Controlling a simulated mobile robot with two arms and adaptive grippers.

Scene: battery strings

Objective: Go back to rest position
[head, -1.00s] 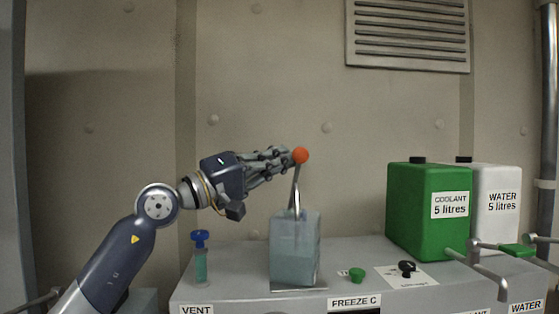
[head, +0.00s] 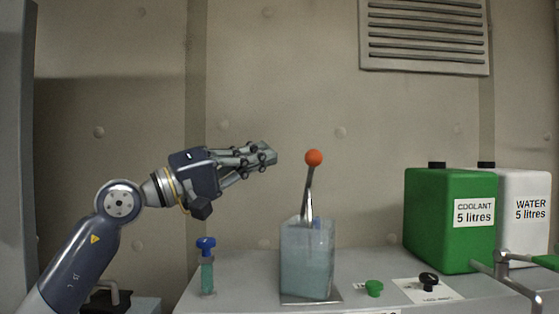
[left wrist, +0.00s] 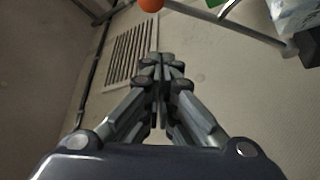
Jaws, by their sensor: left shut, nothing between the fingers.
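My left gripper (head: 270,154) is in the head view, with its arm coming in from the left. It is shut and empty, and points right at about the height of an orange ball knob (head: 313,158). A clear gap lies between the fingertips and the knob. The knob tops a metal lever (head: 307,195) that rises from a translucent pale box (head: 307,262) on the grey bench. In the left wrist view the closed fingers (left wrist: 162,62) meet with nothing between them, and the orange knob (left wrist: 151,5) shows at the top edge. My right gripper is not in view.
On the grey bench (head: 245,285) stand a blue-topped green valve (head: 207,268), a green knob (head: 374,288), a black knob (head: 429,280), a green coolant canister (head: 435,230) and a white water canister (head: 528,225). A vent grille (head: 425,38) is on the wall. Space above the bench's left part is free.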

